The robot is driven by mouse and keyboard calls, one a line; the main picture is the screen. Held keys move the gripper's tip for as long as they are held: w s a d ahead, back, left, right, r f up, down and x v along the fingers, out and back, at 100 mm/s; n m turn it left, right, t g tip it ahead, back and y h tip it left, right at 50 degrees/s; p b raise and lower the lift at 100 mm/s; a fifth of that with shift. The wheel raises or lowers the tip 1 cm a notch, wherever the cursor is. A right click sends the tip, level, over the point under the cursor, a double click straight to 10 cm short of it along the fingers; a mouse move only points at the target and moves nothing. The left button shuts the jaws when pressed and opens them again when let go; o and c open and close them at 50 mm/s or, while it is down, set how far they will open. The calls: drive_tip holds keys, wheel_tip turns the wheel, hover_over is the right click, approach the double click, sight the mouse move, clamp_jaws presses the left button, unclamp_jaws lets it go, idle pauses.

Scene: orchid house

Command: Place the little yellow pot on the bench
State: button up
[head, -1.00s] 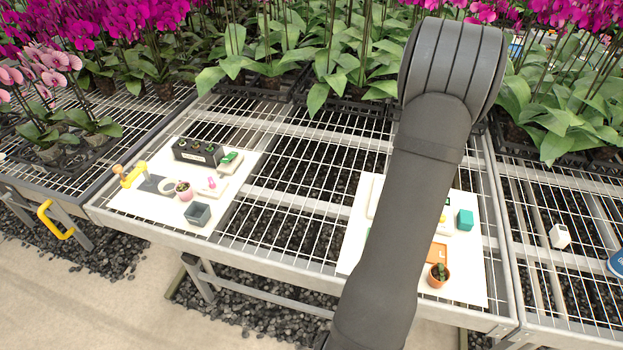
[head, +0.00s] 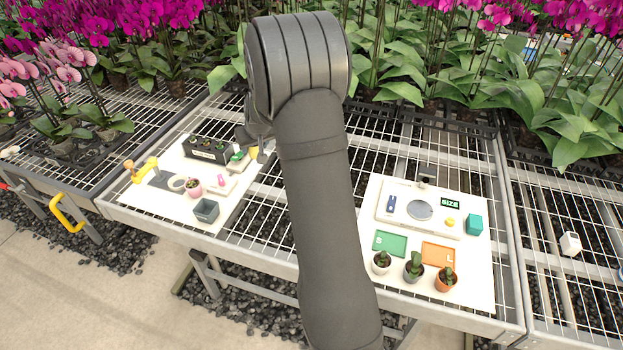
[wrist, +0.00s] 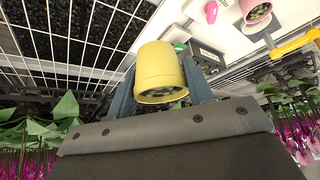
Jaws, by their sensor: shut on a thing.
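The little yellow pot (wrist: 160,72) shows large in the wrist view, between the fingers of my gripper (wrist: 158,88). My gripper is shut on it. In the head view a small bit of the yellow pot (head: 254,153) shows beside my arm, by the right edge of the left white board. My gripper in that view is mostly hidden behind my arm. The pot appears above the wire-mesh bench (head: 258,214); I cannot tell how high.
The left white board (head: 160,208) holds a black tray (head: 205,150), a pink pot (head: 193,187) and a grey square pot (head: 206,210). The right board (head: 380,290) holds a white device (head: 390,216), two small trays and three potted plants. Bare mesh lies between the boards.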

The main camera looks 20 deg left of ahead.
drive_tip(key=s+a+n+g+y, duration=0.1)
drive_tip(key=s+a+n, duration=0.2)
drive_tip(key=s+a, duration=0.8)
drive_tip(key=s+a+f, duration=0.1)
drive_tip(key=a+f, duration=0.2)
drive_tip(key=f, duration=0.1)
drive_tip(key=s+a+f, duration=0.2)
drive_tip(key=a+f, duration=0.1)
drive_tip(key=f, duration=0.1)
drive_tip(key=s+a+f, duration=0.2)
drive_tip(key=a+f, duration=0.1)
drive_tip(key=a, duration=0.1)
drive_tip(key=shift+s+f, duration=0.25)
drive_tip(key=shift+f, duration=2.2)
drive_tip(key=shift+f, duration=0.15)
drive_tip(key=o, duration=1)
